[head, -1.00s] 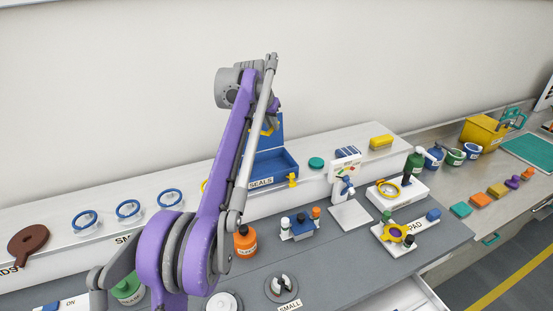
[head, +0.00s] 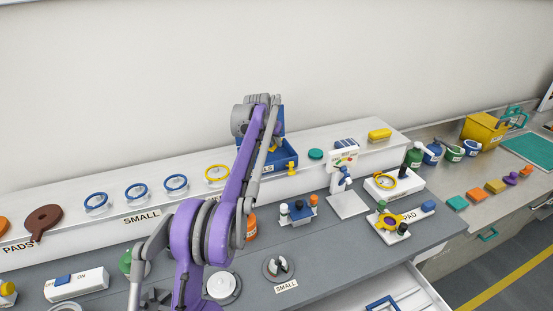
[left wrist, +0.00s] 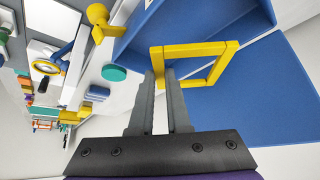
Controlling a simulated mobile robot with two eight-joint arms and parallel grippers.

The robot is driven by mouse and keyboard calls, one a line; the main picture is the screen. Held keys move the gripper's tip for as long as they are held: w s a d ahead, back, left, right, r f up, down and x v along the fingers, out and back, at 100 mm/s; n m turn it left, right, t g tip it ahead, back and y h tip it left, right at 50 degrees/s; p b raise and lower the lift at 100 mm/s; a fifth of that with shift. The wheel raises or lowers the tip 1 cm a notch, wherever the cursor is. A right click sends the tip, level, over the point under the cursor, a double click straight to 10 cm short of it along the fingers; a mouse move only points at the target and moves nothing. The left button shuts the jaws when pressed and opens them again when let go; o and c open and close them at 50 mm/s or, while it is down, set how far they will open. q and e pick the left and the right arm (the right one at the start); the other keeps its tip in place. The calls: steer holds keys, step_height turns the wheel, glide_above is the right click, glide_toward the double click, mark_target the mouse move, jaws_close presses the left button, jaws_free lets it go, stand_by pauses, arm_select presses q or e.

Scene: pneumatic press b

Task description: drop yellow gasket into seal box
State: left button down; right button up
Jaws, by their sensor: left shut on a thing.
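The yellow gasket (left wrist: 195,48) is a square frame in the left wrist view. My left gripper (left wrist: 162,76) is shut on one of its sides and holds it in front of the opening of the blue seal box (left wrist: 215,18). I cannot tell how high above the box floor it is. In the head view the seal box (head: 286,154) stands on the white shelf, partly hidden by my left arm. My right gripper is not in view.
A yellow knob-like piece (head: 291,169) sits at the box's front. A teal disc (head: 315,154) and a yellow block (head: 379,135) lie right of the box. Ring seals, including a yellow one (head: 217,173), stand left on the shelf. An open drawer (head: 407,284) is at lower right.

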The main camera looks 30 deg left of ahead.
arm_select(q)
step_height(320, 180, down, 6)
steer(key=shift+a+f+b, duration=0.1)
steer(key=shift+f+b, duration=0.1)
steer(key=shift+b, duration=0.95)
steer(key=shift+s+r, duration=0.1)
steer(key=c, duration=0.9)
jaws_free()
steer(key=shift+w, duration=0.25)
steer(key=shift+s, duration=0.1)
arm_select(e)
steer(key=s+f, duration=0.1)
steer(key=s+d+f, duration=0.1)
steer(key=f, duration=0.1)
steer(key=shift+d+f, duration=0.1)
arm_select(q)
steer(key=shift+r, duration=0.1)
